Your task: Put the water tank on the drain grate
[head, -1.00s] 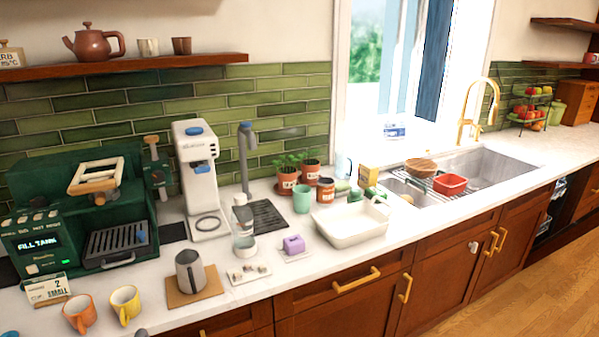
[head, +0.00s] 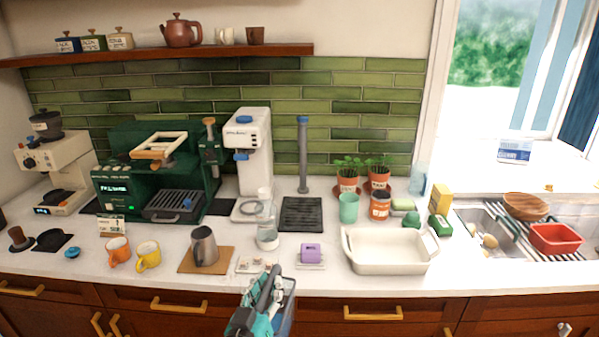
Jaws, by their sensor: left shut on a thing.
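My left gripper (head: 258,312), teal and dark grey, is at the bottom centre in front of the counter edge. It is shut on the water tank (head: 287,307), a see-through bluish box partly hidden behind the gripper. The black drain grate (head: 302,216) lies on the counter behind them, below the grey tap (head: 303,155) with a blue top. The grate looks bare. The tank is apart from it, nearer to me. My right gripper is not in view.
A clear bottle (head: 266,215) stands left of the grate. A purple block (head: 311,252) and a small tray (head: 256,265) lie in front. A white baking dish (head: 388,265) is to the right. The green coffee machine (head: 130,170) stands at the left.

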